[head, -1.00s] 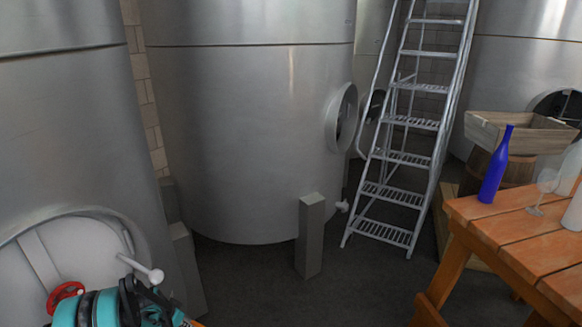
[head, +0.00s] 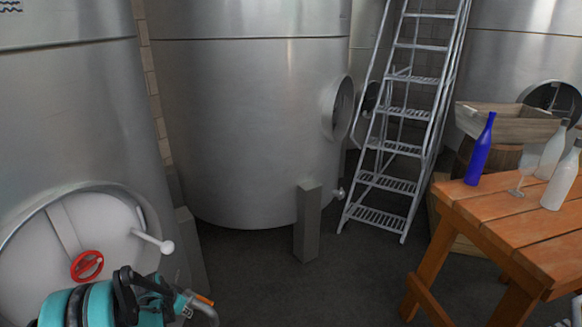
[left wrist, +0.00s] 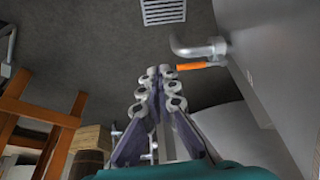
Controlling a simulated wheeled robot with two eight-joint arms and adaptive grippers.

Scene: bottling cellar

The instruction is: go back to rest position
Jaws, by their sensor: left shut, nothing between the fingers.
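My left gripper (left wrist: 160,88) shows in the left wrist view with its fingertips together and nothing between them. In the head view my left arm comes in at the bottom left, and its dark gripper linkage (head: 146,287) is partly folded over teal links, so the fingertips are hard to make out. It is in front of the left tank's round hatch (head: 110,215). My right gripper is not in view.
A grey pipe with an orange handle (left wrist: 192,66) is close by the fingertips. Large steel tanks (head: 250,130) and a ladder (head: 385,181) stand behind. A wooden table (head: 490,215) at right holds a blue bottle (head: 480,155), a glass and pale bottles. A grey post (head: 307,225) stands mid-floor.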

